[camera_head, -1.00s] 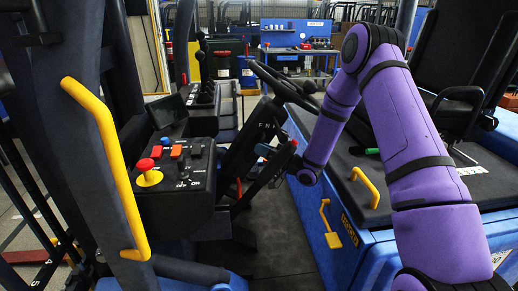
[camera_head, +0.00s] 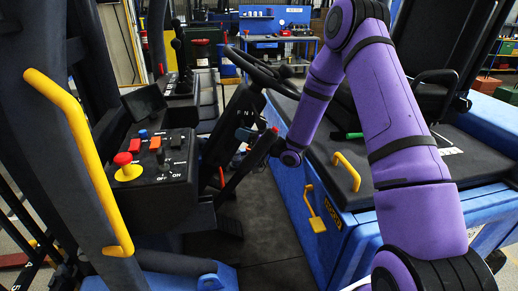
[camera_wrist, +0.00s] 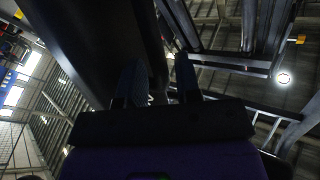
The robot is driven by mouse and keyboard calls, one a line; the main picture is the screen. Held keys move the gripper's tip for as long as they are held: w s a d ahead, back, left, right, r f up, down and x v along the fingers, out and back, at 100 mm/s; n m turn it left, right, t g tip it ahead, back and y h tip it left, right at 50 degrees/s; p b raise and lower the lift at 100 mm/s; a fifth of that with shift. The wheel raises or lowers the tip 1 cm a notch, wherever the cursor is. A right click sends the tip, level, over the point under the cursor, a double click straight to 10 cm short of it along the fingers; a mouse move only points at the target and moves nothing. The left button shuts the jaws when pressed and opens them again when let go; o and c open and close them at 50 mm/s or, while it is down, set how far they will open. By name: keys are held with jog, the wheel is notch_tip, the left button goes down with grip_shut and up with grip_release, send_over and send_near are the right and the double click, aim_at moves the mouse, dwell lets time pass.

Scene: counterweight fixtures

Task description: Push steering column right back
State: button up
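The black steering column (camera_head: 240,120), marked F and N, stands tilted in the middle of the head view. The black steering wheel (camera_head: 260,72) is at its top. My purple arm reaches down from the right, and my gripper (camera_head: 268,150) is low beside the column's right side. In the wrist view, the two dark fingers of my gripper (camera_wrist: 158,84) are spread apart. A dark bar passes behind the gap between them; I cannot tell whether it touches them. A large dark surface, possibly the column, fills the upper left there.
A console (camera_head: 160,165) with a red knob (camera_head: 123,159) stands left of the column. A yellow grab bar (camera_head: 85,150) is at far left. The black seat (camera_head: 430,95) on a blue base is at right, with a small yellow handle (camera_head: 347,172). Dark floor lies between.

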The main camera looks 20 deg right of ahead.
jog(key=o, duration=0.7)
jog(key=s, duration=0.1)
jog(key=s+r, duration=0.1)
jog(key=s, duration=0.1)
jog(key=shift+d+r, duration=0.3)
jog(key=shift+r, duration=0.05)
jog(key=s, duration=0.2)
jog(key=shift+s+d+r+t, duration=0.2)
jog(key=shift+s+r+t, duration=0.1)
jog(key=shift+s+r, duration=0.1)
jog(key=c, duration=0.7)
jog(key=s, duration=1)
jog(key=shift+a+r, duration=0.25)
jog(key=shift+a, duration=0.1)
jog(key=shift+s, duration=0.1)
